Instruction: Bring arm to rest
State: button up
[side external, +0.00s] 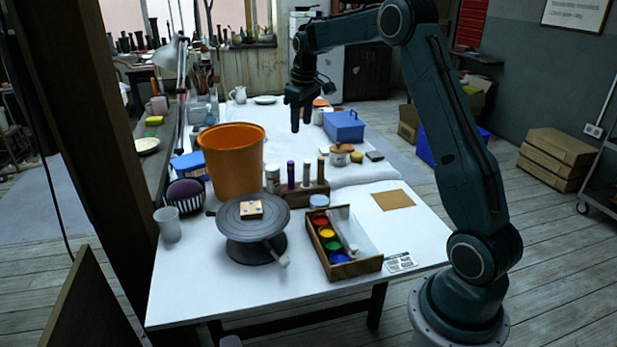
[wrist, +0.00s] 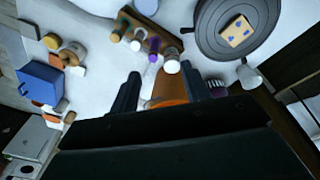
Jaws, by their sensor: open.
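My gripper (side external: 300,108) hangs high above the white table (side external: 180,290), fingers pointing down, behind and right of the orange bucket (side external: 236,155) in the side view. In the wrist view my gripper (wrist: 160,92) has its two fingers well apart, with nothing held between them. The orange bucket (wrist: 168,88) shows beyond and below the gap, partly hidden by the gripper body. My arm reaches up from the right and over the table.
A turntable (side external: 240,215) bears a tile with blue marks (side external: 251,209). A wooden paint box (side external: 355,268), a bottle rack (side external: 303,193), a lidded pot (side external: 340,155) and a blue box (side external: 343,126) stand on the table. Free table lies at the front left.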

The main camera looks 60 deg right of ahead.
jog(key=s+a+r+t, duration=0.1)
jog(key=s+a+r, duration=0.45)
jog(key=a, duration=0.35)
jog(key=s+a+r+t, duration=0.1)
jog(key=s+a+r, duration=0.4)
jog(key=s+a, duration=0.3)
jog(key=s+a+f+t, duration=0.1)
jog(key=s+a+f, duration=0.1)
jog(key=s+a, duration=0.3)
jog(key=s+a+f+t, duration=0.1)
jog(key=s+a, duration=0.4)
jog(key=s, duration=0.7)
jog(key=shift+f+y, duration=0.4)
jog(key=shift+f, duration=0.35)
